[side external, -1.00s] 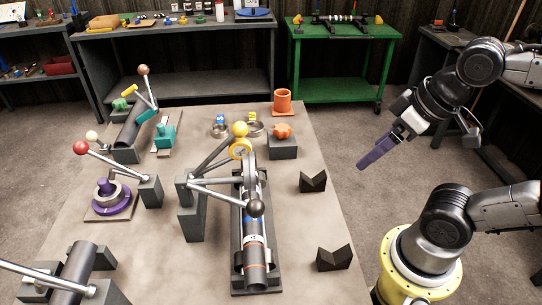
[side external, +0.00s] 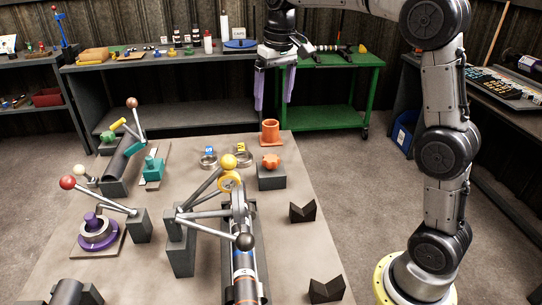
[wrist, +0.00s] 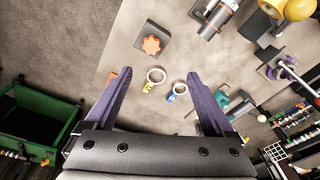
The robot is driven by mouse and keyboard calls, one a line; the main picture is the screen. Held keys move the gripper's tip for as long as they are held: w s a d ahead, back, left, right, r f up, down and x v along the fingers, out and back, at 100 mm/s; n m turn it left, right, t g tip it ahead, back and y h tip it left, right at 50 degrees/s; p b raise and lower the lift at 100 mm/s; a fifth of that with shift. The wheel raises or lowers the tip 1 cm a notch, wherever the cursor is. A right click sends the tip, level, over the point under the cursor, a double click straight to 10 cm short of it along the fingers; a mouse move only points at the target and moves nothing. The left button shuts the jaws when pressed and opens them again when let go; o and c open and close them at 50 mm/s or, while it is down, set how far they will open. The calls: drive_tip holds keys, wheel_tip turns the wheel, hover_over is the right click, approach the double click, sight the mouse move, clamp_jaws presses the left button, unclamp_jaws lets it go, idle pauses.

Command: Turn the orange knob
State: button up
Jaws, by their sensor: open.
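The orange knob (side external: 271,161) is lobed and sits on top of a dark grey block (side external: 271,179) on the table. In the wrist view the orange knob (wrist: 151,45) is at the upper left of centre, beyond the fingertips. My gripper (side external: 274,105) points down with its two purple fingers spread, well above the table's far end. In the wrist view my gripper (wrist: 156,82) is open and nothing is between its fingers. It is apart from the knob.
An orange cylinder (side external: 270,132) stands just behind the knob block. Two metal rings (side external: 242,158) lie left of it. A yellow-ball lever clamp (side external: 228,162) rises nearer the camera. Black V-blocks (side external: 303,211) stand at the right edge. A green cart (side external: 335,90) is behind.

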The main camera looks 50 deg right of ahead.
drive_tip(key=g, duration=0.1)
hover_over(271, 158)
wheel_tip(271, 158, down, 6)
drive_tip(key=shift+m, duration=0.3)
wheel_tip(271, 158, down, 14)
drive_tip(key=c, duration=1.4)
